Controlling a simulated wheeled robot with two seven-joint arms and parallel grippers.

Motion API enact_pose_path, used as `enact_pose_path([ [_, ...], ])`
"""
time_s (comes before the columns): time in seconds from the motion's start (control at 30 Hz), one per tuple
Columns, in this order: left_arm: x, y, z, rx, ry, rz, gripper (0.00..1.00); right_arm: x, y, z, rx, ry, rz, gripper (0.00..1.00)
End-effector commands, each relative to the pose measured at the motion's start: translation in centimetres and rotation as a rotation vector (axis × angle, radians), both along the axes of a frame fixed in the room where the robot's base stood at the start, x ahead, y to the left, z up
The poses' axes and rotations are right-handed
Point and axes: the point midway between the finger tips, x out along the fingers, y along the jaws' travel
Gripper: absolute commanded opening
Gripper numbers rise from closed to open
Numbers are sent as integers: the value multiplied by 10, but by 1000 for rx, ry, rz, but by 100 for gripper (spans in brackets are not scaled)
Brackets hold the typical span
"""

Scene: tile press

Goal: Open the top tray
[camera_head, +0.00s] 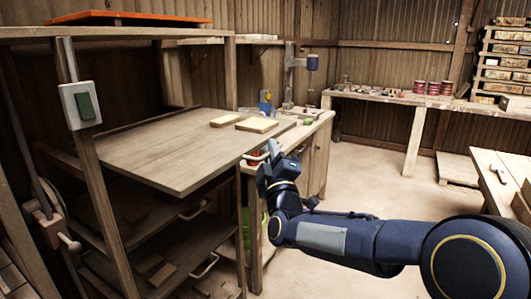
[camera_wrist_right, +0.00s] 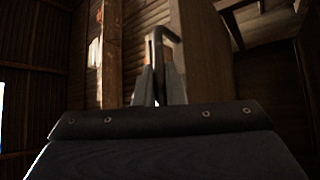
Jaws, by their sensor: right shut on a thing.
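The top tray (camera_head: 165,150) is a flat grey-brown wooden board in the rack at the left of the head view. It sticks out past the rack's front post and further than the trays below it. My right gripper (camera_head: 267,158) is at the tray's front edge, shut on its handle (camera_head: 255,158). In the right wrist view, the fingers (camera_wrist_right: 158,85) close around a dark bent bar, the handle (camera_wrist_right: 166,34). Much of the handle is hidden by the gripper in the head view. My left gripper is not in view.
Two pale blocks (camera_head: 256,125) lie on the tray. Lower trays (camera_head: 180,245) with handles sit beneath it. A workbench (camera_head: 315,130) with tools stands close behind the tray's far side. A switch box (camera_head: 80,105) is on the left post. The floor (camera_head: 375,185) beyond my right arm is largely clear.

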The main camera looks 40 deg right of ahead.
Motion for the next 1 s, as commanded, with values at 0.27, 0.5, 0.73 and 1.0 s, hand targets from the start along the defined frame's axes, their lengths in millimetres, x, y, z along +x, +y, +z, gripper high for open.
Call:
enact_pose_path([
  [0.27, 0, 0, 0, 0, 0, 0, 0, 0, 0, -2, 1, 6, 1, 0],
  [0.5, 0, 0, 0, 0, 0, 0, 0, 0, 0, -1, 1, 3, 1, 31],
  [0.73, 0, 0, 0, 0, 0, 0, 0, -1, 1, -1, 1, 2, 1, 31],
  [1.0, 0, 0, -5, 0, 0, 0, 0, -30, 15, -16, 3, 1, 1, 31],
])
